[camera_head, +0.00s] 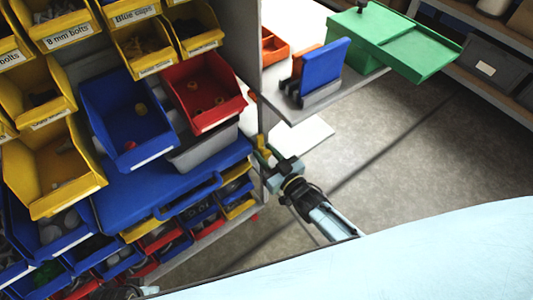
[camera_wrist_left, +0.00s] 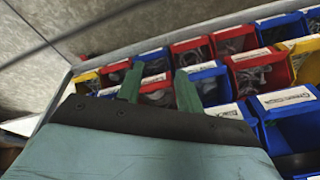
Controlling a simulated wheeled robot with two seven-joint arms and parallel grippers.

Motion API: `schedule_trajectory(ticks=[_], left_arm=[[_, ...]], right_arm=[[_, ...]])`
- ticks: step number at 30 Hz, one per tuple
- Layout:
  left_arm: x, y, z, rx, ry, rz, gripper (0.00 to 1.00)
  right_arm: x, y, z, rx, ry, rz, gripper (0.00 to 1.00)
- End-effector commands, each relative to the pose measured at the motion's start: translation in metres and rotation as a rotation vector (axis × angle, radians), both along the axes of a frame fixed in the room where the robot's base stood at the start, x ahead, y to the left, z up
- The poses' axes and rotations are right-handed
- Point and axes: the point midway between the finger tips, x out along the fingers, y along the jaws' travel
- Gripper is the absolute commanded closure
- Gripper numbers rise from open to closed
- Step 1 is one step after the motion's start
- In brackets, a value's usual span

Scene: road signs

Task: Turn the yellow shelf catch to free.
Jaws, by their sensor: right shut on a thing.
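The yellow shelf catch (camera_head: 261,143) shows in the head view as a small yellow piece at the edge of the upright panel, just below the grey shelf. My right gripper (camera_head: 268,156) is at the catch and shut on it. The gripper hides part of the catch, so I cannot tell which way it is turned. My left gripper (camera_wrist_left: 159,70) shows in the left wrist view with its two green fingers apart and nothing between them. It is in front of the low rows of small bins, away from the catch.
A blue bin (camera_head: 127,125), a red bin (camera_head: 203,90) and several yellow bins fill the rack on the left. The grey shelf (camera_head: 327,98) carries a blue and orange item (camera_head: 322,68) and a green box (camera_head: 393,40). The floor (camera_head: 430,150) at right is clear.

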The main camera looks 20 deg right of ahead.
Motion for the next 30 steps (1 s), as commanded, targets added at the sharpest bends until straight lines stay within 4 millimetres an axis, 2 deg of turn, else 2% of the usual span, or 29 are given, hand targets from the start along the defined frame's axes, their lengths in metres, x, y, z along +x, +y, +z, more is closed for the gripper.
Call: schedule_trajectory(ticks=[1,2,6,14,19,26,30], left_arm=[[0.0,0.0,0.0,0.0,0.0,0.0,0.64],[0.0,0.0,0.0,0.0,0.0,0.0,0.64],[0.0,0.0,0.0,0.0,0.0,0.0,0.64],[0.0,0.0,0.0,0.0,-0.001,0.0,0.64],[0.001,0.004,-0.003,0.003,-0.003,0.001,0.64],[-0.016,0.025,-0.03,0.03,0.025,0.005,0.64],[-0.027,0.026,-0.047,0.027,0.035,-0.002,0.64]], right_arm=[[0.0,0.0,0.0,0.002,0.002,-0.001,0.92],[0.0,0.0,0.0,0.002,0.002,-0.001,0.67],[0.0,0.0,0.0,0.001,0.001,-0.001,0.5],[-0.001,0.0,0.0,0.0,0.0,0.0,0.5],[-0.012,-0.004,0.001,-0.001,0.001,0.0,0.5],[-0.057,-0.02,0.002,-0.002,0.005,0.0,0.5],[-0.085,-0.031,0.001,0.0,0.004,-0.001,0.5]])
